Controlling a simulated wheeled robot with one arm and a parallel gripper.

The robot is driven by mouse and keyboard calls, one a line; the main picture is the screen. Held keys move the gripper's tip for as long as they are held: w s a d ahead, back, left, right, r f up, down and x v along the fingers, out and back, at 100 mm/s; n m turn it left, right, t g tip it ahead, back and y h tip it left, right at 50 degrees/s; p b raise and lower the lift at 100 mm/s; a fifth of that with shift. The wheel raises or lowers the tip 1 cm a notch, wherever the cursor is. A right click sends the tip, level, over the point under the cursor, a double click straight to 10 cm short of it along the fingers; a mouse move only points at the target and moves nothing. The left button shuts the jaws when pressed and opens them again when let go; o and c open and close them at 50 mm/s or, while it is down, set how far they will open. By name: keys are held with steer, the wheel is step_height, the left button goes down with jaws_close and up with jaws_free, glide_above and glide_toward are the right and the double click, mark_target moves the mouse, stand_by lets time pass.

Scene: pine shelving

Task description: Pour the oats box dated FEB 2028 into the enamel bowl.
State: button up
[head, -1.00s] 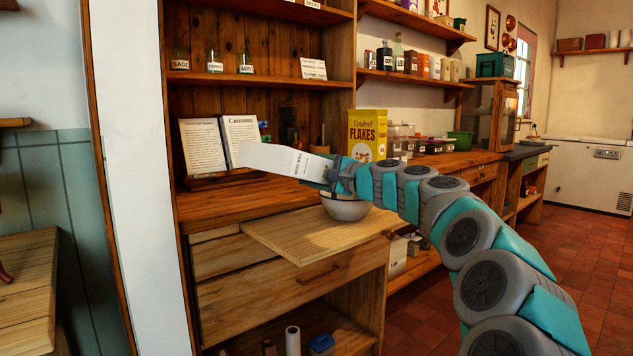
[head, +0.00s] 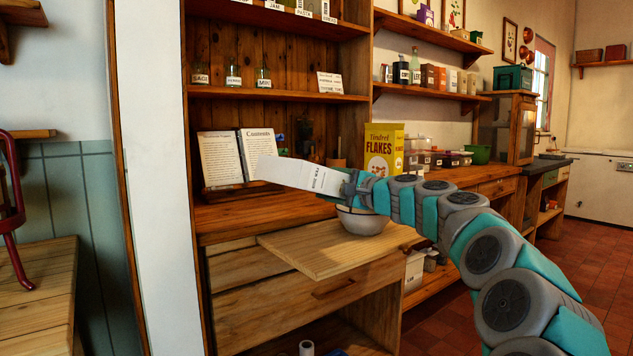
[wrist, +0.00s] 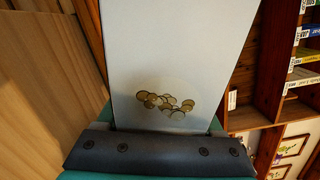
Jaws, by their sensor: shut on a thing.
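My gripper (head: 347,187) is shut on a pale box (head: 288,173), which is tipped nearly flat with its far end pointing left and slightly up. Small dark print shows on the box beside the gripper, too small to read surely. The wrist view shows the box's pale face (wrist: 180,45) with a picture of round flakes, above the dark gripper bar (wrist: 160,152). The enamel bowl (head: 362,224), pale with a dark rim, stands on the pull-out board below the gripper, which partly hides it. The inside of the bowl is hidden.
The pull-out board (head: 315,255) has bare wood left of the bowl. A yellow Flakes box (head: 384,140) stands behind my arm. An open book (head: 222,157) stands at the back of the counter. A white post (head: 165,180) is on the left.

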stand_by(0.4)
steer(key=b, duration=0.1)
steer(key=f+n+b, duration=0.1)
steer(key=b, duration=0.1)
steer(key=f+b, duration=0.1)
steer(key=shift+s+a+f+n, duration=0.1)
steer(key=shift+s+a+n, duration=0.15)
steer(key=shift+a+n, duration=0.05)
steer(key=shift+b, duration=0.4)
steer(key=shift+r, duration=0.2)
steer(key=shift+f+n+b, duration=0.5)
steer(key=shift+b, duration=0.25)
steer(key=f+n+b, duration=0.1)
steer(key=b, duration=0.1)
steer(key=f+n+b, duration=0.1)
steer(key=b, duration=0.2)
steer(key=f+n+b, duration=0.1)
steer(key=n+b, duration=0.1)
steer(key=b, duration=0.1)
steer(key=shift+s+a, duration=0.3)
steer(key=shift+a, duration=0.05)
steer(key=shift+r, duration=0.15)
